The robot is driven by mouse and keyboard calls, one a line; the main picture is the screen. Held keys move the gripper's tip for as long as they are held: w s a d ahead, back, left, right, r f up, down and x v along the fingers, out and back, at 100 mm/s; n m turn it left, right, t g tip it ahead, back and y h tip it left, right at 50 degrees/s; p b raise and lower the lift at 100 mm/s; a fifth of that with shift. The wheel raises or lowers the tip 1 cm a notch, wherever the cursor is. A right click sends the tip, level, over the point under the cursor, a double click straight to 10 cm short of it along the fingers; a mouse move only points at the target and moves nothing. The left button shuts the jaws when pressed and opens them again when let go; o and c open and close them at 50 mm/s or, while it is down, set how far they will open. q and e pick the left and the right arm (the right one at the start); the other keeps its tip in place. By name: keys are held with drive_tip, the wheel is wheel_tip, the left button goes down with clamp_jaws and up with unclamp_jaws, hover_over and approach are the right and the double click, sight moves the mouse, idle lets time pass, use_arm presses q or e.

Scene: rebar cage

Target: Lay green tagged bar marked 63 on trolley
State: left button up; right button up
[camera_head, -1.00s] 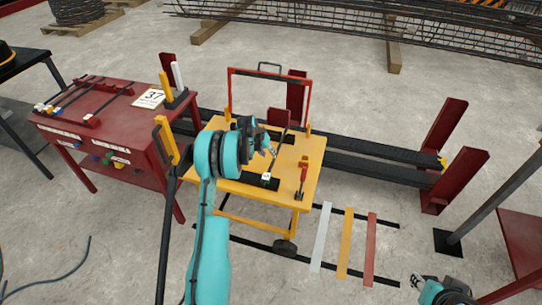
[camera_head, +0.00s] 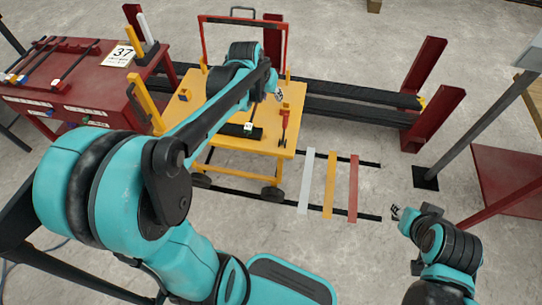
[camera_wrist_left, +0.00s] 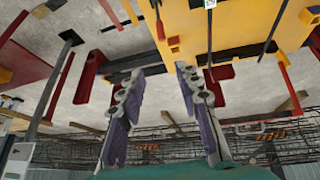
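A dark bar with a white-and-green tag (camera_head: 249,127) lies on the yellow trolley (camera_head: 224,142), its tagged end at the near dark support. The number on the tag is too small to read. The tag also shows at the top of the left wrist view (camera_wrist_left: 210,4). My left gripper (camera_head: 280,94) is above the trolley top, right of the bar's far part. In the left wrist view its two fingers (camera_wrist_left: 162,95) are spread with nothing between them. My left arm covers part of the trolley and bar. My right gripper (camera_head: 396,212) hangs low at the right, too small to judge.
A red table (camera_head: 85,85) at the left holds several dark bars with coloured tags, and a sign reading 37 (camera_head: 121,55). A red clamp (camera_head: 284,121) stands on the trolley's right side. Grey, orange and red strips (camera_head: 330,185) lie on the floor. Red posts (camera_head: 433,120) stand to the right.

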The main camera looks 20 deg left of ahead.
use_arm(q)
drive_tip(key=s+d, duration=0.5)
drive_tip(key=s, duration=0.5)
drive_tip(key=s+d+m+t, duration=0.1)
drive_tip(key=s+d, duration=0.3)
drive_tip(key=s, duration=0.6)
drive_tip(key=shift+s+d+f+m, duration=0.15)
drive_tip(key=shift+d+f+m, duration=0.15)
drive_tip(key=shift+d+f, duration=0.15)
